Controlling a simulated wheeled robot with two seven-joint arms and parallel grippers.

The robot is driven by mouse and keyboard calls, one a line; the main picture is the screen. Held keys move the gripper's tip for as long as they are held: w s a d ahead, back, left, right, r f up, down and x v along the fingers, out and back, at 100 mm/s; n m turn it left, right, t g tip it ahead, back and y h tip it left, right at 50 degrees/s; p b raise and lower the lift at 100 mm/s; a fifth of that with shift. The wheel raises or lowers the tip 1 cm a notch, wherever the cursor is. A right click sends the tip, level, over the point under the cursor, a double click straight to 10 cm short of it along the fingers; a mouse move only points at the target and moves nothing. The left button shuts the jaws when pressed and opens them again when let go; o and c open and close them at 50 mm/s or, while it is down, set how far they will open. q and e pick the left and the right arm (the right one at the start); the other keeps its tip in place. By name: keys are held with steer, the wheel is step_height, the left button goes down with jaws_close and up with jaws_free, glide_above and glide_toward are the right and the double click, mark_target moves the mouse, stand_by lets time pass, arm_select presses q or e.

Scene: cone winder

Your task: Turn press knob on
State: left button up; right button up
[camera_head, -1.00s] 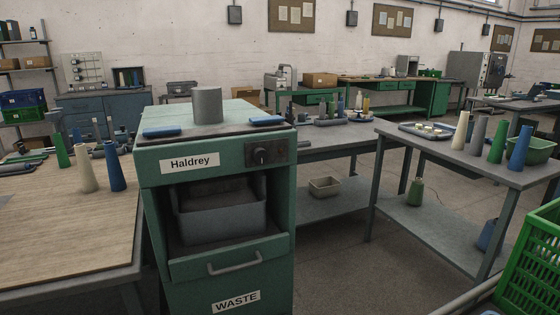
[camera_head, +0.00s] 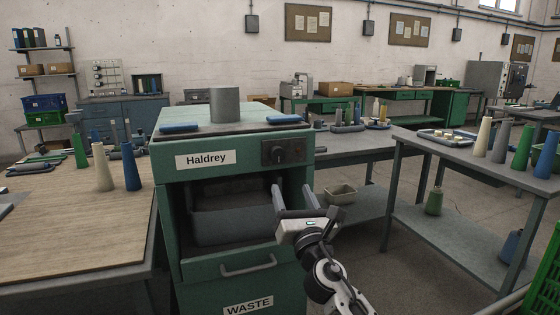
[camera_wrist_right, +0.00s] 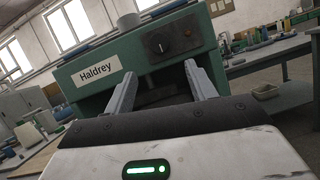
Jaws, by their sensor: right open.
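The press is a green cabinet (camera_head: 222,180) labelled "Haldrey", with a grey cylinder (camera_head: 225,104) on top. Its black knob (camera_head: 278,152) sits on a dark plate at the upper right of the front. The knob also shows in the right wrist view (camera_wrist_right: 159,46), above and between the fingers. My right gripper (camera_head: 291,192) is open and empty, below the knob and in front of the cabinet's right side. It is apart from the knob; both fingers (camera_wrist_right: 163,82) show in the right wrist view. My left gripper is not in view.
A grey bin (camera_head: 225,222) sits in the cabinet's opening, above a drawer front with a handle (camera_head: 248,267). A wooden-topped table (camera_head: 75,215) with cones stands left. A grey table (camera_head: 475,165) with cones stands right. A green crate (camera_head: 545,275) is at the lower right edge.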

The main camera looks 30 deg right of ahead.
mark_target(278, 158)
steer(key=x, duration=1.1)
steer(key=c, duration=1)
